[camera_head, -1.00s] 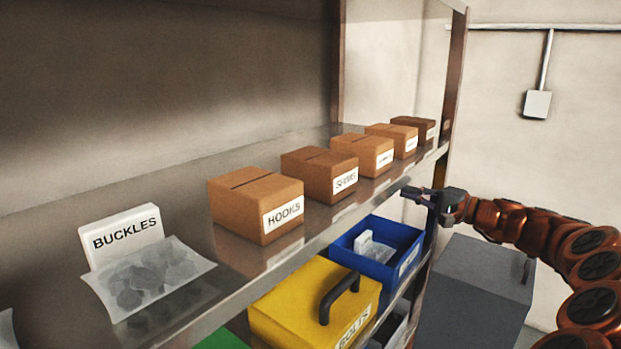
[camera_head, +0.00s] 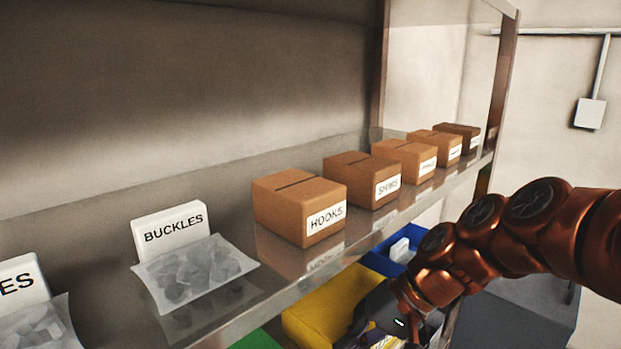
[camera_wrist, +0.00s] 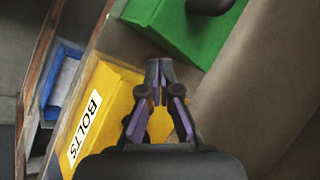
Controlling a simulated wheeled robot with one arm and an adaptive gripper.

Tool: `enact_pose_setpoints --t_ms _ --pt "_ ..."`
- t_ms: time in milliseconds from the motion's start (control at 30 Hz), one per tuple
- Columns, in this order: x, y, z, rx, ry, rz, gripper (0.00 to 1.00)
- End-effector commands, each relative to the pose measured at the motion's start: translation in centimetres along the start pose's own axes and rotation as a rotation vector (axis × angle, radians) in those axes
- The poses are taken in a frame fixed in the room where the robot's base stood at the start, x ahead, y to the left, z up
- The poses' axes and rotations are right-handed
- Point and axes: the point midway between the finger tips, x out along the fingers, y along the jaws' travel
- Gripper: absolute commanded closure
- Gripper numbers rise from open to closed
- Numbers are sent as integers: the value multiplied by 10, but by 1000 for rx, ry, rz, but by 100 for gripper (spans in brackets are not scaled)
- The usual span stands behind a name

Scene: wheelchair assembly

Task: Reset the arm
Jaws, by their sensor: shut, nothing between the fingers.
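My copper-coloured arm (camera_head: 480,240) reaches in from the right edge of the head view and bends down to my gripper (camera_head: 385,338) at the bottom, partly cut off by the frame. In the wrist view my gripper (camera_wrist: 158,66) has its fingertips together, shut and empty. It shows in front of the yellow BOLTS box (camera_wrist: 97,105), and I cannot tell the gap between them.
The upper shelf holds brown boxes labelled HOOKS (camera_head: 300,205) and others, plus a bag of buckles (camera_head: 194,268). Below are the yellow box (camera_head: 330,305), a blue bin (camera_head: 378,263) and a green box (camera_wrist: 185,25). Open floor shows at the wrist view's right.

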Motion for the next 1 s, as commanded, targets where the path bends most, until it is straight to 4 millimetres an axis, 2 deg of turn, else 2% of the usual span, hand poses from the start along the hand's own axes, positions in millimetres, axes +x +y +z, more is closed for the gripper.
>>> enact_pose_setpoints --t_ms 33,100,300,500,733,800,1000 --pt "6 9 19 -9 -19 61 100" --pt "12 26 44 -17 -43 150 100" --pt "15 80 106 -17 -95 391 100" --pt "6 124 148 -2 -117 565 100" --pt "-8 164 184 22 -130 714 100" --pt "-21 152 183 21 -129 711 100" --pt "-43 132 183 21 -130 708 100"
